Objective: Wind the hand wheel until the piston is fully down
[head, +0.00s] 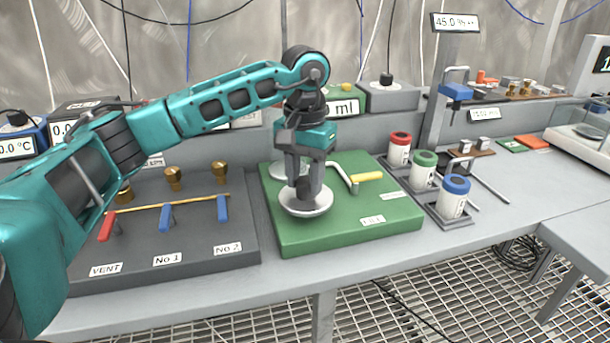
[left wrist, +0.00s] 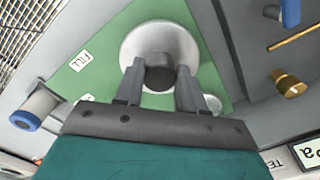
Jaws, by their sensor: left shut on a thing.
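A pale round wheel (head: 306,206), which looks like the hand wheel, sits on the green base plate (head: 400,215). My left gripper (head: 304,190) points straight down over it and is shut on its dark hub. In the left wrist view the dark hub (left wrist: 160,76) is between the fingertips (left wrist: 158,88), with the pale wheel (left wrist: 150,38) around it. A second pale disc (head: 282,169) is partly hidden behind my gripper; I cannot tell whether it belongs to the piston. My right gripper is not in view.
A dark valve panel (head: 190,245) with red and blue levers and brass knobs lies left, under my left arm. Capped containers, red (head: 399,149), green (head: 424,168) and blue (head: 453,195), stand right. Instrument boxes (head: 390,95) line the back. The bench's front strip is clear.

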